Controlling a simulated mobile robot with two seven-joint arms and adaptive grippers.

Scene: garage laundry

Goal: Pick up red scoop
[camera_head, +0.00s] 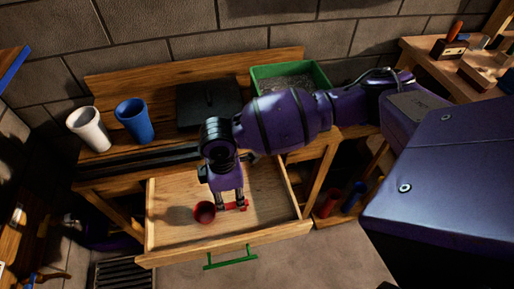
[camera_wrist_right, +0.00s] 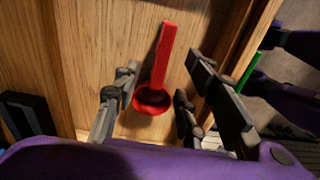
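The red scoop (camera_head: 204,213) lies in the open wooden drawer (camera_head: 167,238). In the head view its round bowl is left of my right gripper (camera_head: 229,203), and its handle is partly hidden by the fingers. In the right wrist view the scoop (camera_wrist_right: 158,68) shows whole, with its handle pointing away and its bowl nearer. The right gripper (camera_wrist_right: 163,75) is open, with fingers on both sides of the scoop and a visible gap on each side. Whether the fingertips are down at its height is hard to tell. My left gripper is not in view.
The drawer's front has a green handle (camera_head: 231,257). On the bench above stand a white cup (camera_head: 90,129), a blue cup (camera_head: 134,120), a dark box (camera_head: 208,102) and a green bin (camera_head: 262,73).

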